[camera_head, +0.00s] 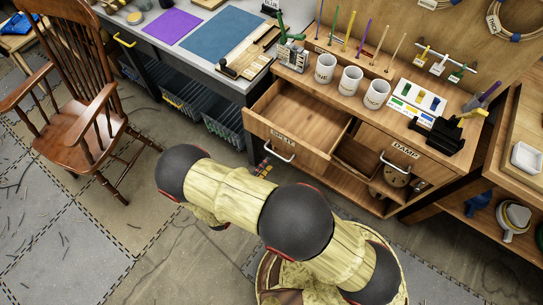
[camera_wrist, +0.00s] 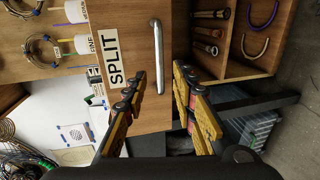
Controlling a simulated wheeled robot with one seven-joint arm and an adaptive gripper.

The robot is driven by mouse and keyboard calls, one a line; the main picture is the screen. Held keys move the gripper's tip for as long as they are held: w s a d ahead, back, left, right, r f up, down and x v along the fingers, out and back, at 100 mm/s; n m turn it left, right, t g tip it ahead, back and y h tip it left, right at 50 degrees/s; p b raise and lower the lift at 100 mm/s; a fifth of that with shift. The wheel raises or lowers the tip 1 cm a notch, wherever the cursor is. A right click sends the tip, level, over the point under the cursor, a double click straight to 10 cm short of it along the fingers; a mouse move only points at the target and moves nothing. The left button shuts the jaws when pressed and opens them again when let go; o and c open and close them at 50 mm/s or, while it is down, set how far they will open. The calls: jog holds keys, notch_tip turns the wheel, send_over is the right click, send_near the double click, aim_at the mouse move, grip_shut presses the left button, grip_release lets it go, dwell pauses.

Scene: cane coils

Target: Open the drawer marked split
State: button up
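The drawer marked SPLIT (camera_head: 262,125) stands pulled out of the wooden cabinet, and its inside shows empty in the head view. Its front has a silver bar handle (camera_head: 281,156). The wrist view shows the SPLIT label (camera_wrist: 115,60) and the handle (camera_wrist: 158,55) close up, turned on their side. My gripper (camera_wrist: 160,75) is open, with a yellow and black finger on each side of the handle's lower end in that picture. I see no finger closed on the handle. In the head view my arm hides most of the gripper.
A drawer marked DAMP (camera_head: 405,150) is beside it on the right. Open floor lies between chair and cabinet.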

aim_at(275, 153)
jog(key=shift+b+x, duration=0.7)
jog(key=shift+x, duration=3.15)
jog(key=shift+r, duration=0.1)
jog(key=c, duration=0.3)
jog(key=c, duration=0.4)
grip_shut()
